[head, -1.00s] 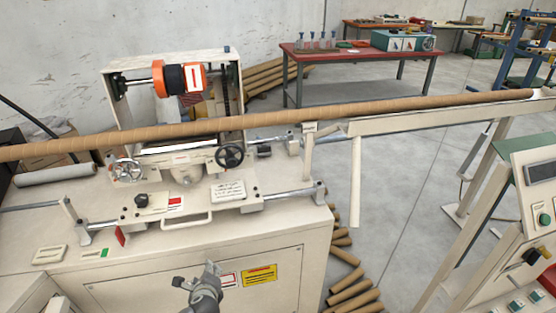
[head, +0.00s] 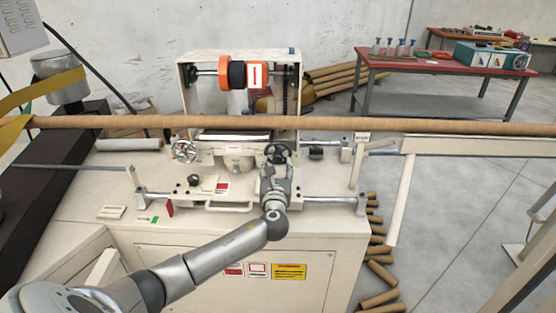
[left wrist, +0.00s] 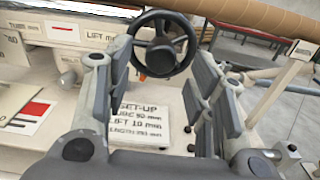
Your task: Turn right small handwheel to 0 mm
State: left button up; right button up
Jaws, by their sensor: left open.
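The right small handwheel (head: 277,152) is black and spoked, on the front of the machine carriage. It shows large and upright in the left wrist view (left wrist: 161,43), with a dark round hub. My left gripper (head: 275,172) is just in front of it and partly covers its lower rim. In the left wrist view my gripper's fingers (left wrist: 162,68) are spread wide, one on each side of the wheel's lower part. Nothing is held between them. I cannot tell whether a finger touches the rim. No readable position scale shows. My right gripper is not in view.
A second, silvery handwheel (head: 186,151) sits to the left on the carriage. A long brown cardboard tube (head: 330,123) spans above the carriage. A set-up card (left wrist: 135,112) lies below the wheel. A guide rail (head: 325,199) runs along the front.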

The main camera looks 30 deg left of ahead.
aim_at(278, 161)
pick_arm(q)
jog(key=shift+x, duration=2)
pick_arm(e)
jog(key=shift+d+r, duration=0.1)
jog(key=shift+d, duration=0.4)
pick_arm(q)
jog(key=c, duration=1)
